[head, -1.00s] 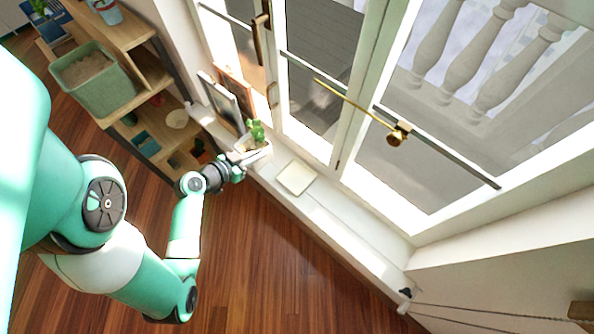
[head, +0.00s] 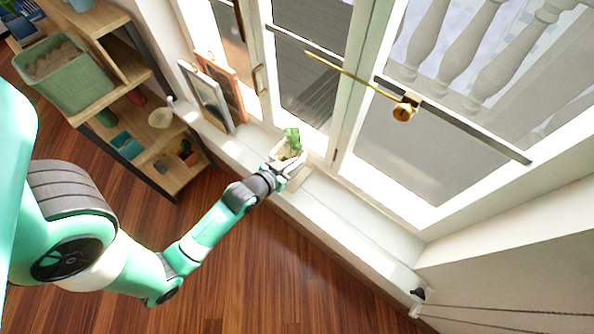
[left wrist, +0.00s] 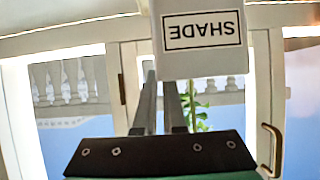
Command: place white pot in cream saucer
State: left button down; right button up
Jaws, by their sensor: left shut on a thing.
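The white pot (head: 289,154) holds a green cactus-like plant and is at the window sill in the head view. In the left wrist view the white pot (left wrist: 200,62) fills the top middle, with a label reading SHADE upside down. My left gripper (head: 278,171) is shut on the pot from its near side. The cream saucer (head: 301,178) lies on the sill, mostly hidden by the pot and gripper; a corner shows at their right. I cannot tell whether the pot touches the saucer or is just above it. My right gripper is not in view.
Two framed pictures (head: 208,98) lean on the sill to the left. A wooden shelf (head: 180,178) with a green planter (head: 70,85) stands further left. The sill (head: 350,222) to the right is clear.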

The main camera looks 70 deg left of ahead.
pick_arm(q)
jog(key=f+b, duration=0.1)
jog(key=f, duration=0.1)
jog(key=w+f+b, duration=0.1)
jog(key=f+b, duration=0.1)
jog(key=shift+d, duration=0.1)
jog(key=shift+s+r, duration=0.15)
jog(key=c, duration=1.5)
grip_release()
jog(key=shift+f, duration=0.2)
jog(key=o, duration=0.5)
jog(key=shift+r, duration=0.25)
jog(key=p+v, duration=0.4)
jog(key=v, duration=0.8)
jog(key=shift+f, duration=0.2)
